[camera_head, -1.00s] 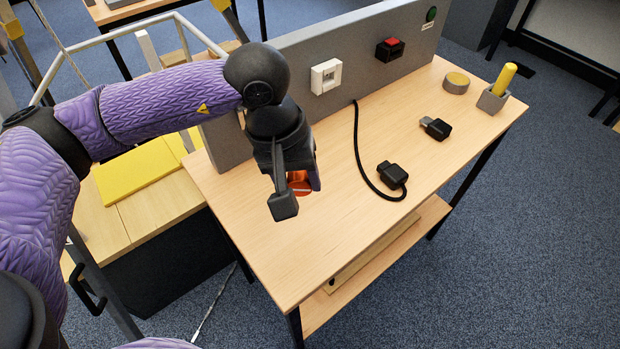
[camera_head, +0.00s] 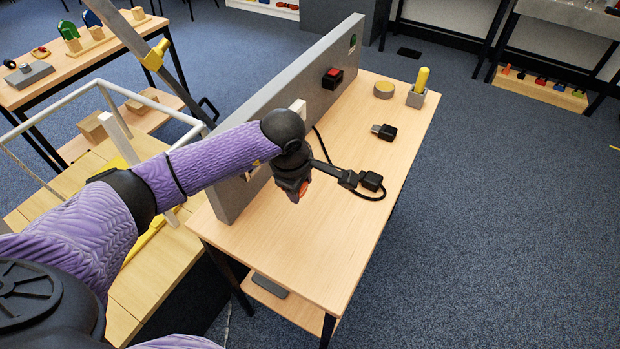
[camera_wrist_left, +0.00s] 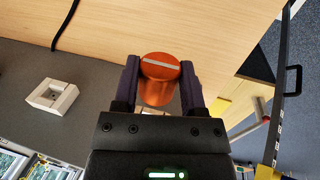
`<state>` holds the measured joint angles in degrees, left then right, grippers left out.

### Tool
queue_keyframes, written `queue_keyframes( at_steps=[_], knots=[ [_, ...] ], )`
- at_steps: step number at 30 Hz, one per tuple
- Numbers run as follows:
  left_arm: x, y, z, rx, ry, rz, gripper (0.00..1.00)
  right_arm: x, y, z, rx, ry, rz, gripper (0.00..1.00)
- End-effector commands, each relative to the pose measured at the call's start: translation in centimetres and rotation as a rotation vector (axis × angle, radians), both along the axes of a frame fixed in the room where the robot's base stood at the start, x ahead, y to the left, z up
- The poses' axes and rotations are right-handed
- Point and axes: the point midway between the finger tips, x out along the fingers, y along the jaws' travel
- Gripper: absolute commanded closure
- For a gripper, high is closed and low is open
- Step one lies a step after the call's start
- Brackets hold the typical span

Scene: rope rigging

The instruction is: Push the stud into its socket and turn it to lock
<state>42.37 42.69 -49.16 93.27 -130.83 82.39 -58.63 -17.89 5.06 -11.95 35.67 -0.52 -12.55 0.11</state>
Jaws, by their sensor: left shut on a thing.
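The stud, an orange cylinder with a pale line across its end face (camera_wrist_left: 160,68), sits between the fingers of my left gripper (camera_wrist_left: 160,82) in the left wrist view. The fingers are shut on its sides. In the head view my left gripper (camera_head: 298,188) is in front of the upright grey panel (camera_head: 229,198), above the table's near left part. Only a small orange patch of the stud (camera_head: 304,187) shows there. I cannot make out the stud's socket; my arm covers part of the panel. My right gripper is not in view.
A white module (camera_wrist_left: 52,97) is on the panel. A black cable ends in a plug (camera_head: 371,181) on the wooden table (camera_head: 290,262). A black connector (camera_head: 384,131), a round disc (camera_head: 384,89) and a yellow peg in a grey block (camera_head: 417,97) are further back. The table's near part is clear.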

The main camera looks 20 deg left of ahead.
Motion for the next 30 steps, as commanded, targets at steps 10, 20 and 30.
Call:
queue_keyframes(
  at_steps=[10, 20, 30],
  knots=[
    [0.0, 0.1, -0.3, 0.002, -0.001, 0.018, 1.0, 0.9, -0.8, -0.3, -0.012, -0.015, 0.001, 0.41],
    [0.3, 3.6, -0.4, 0.002, 0.0, 0.02, 1.0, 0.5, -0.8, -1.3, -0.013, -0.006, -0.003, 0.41],
    [0.4, 5.3, -0.2, 0.001, -0.001, 0.017, 1.0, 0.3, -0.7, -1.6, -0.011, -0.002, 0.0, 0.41]
  ],
)
